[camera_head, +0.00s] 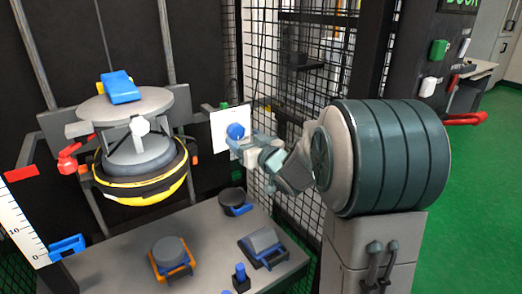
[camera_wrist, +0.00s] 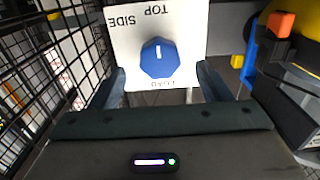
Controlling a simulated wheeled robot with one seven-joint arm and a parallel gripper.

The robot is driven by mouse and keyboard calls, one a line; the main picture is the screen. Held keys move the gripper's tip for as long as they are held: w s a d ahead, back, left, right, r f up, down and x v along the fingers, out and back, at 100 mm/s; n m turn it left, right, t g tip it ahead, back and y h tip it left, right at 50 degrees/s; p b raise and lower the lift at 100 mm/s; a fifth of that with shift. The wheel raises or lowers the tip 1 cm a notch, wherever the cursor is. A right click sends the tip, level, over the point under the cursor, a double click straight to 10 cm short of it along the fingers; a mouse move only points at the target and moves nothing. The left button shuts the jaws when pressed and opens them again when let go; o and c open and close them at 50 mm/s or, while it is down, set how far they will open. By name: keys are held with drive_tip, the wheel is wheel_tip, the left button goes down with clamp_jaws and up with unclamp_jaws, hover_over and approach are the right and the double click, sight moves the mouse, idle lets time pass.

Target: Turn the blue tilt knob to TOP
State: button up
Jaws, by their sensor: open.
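The blue tilt knob (camera_head: 236,131) sits on a white plate (camera_head: 218,129) to the left of my gripper (camera_head: 247,146). In the wrist view the knob (camera_wrist: 160,59) is faceted, with a short white line on its upper half, pointing up in the picture. The white plate (camera_wrist: 193,25) has upside-down lettering TOP and SIDE above the knob and small lettering below it, partly hidden. The white line points roughly towards TOP. My gripper (camera_wrist: 160,82) is open, with one finger on each side of the knob and visible gaps; nothing is held.
A black wire mesh (camera_head: 285,100) stands close behind my arm. The tower carriage with a yellow-rimmed black ring (camera_head: 140,192) hangs to the left. A grey table (camera_head: 205,235) below carries several blue and orange fixtures. Green floor (camera_head: 490,190) lies open at right.

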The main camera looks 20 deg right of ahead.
drive_tip(key=v, duration=0.9)
drive_tip(key=shift+s+d+p, duration=0.15)
drive_tip(key=shift+s+p, duration=0.2)
drive_tip(key=shift+p, duration=0.05)
drive_tip(key=shift+r, duration=0.1)
drive_tip(key=s+d+r+m+g+h+p, duration=0.2)
drive_tip(key=s+r+m+g+h+p, duration=0.35)
drive_tip(key=p, duration=0.55)
drive_tip(key=s+a+r+g+p, duration=0.1)
drive_tip(key=s+a+g+p, duration=0.1)
drive_tip(key=s, duration=0.4)
drive_tip(key=s+a+r+n+g+p, duration=0.1)
drive_tip(key=s+a+r+g+p, duration=0.1)
drive_tip(key=s+g+p, duration=0.2)
drive_tip(key=s+a+r+g+p, duration=0.2)
drive_tip(key=s+g+p, duration=0.1)
drive_tip(key=s, duration=0.5)
drive_tip(key=shift+r+n, duration=0.25)
drive_tip(key=shift+n, duration=0.1)
drive_tip(key=shift+a, duration=0.15)
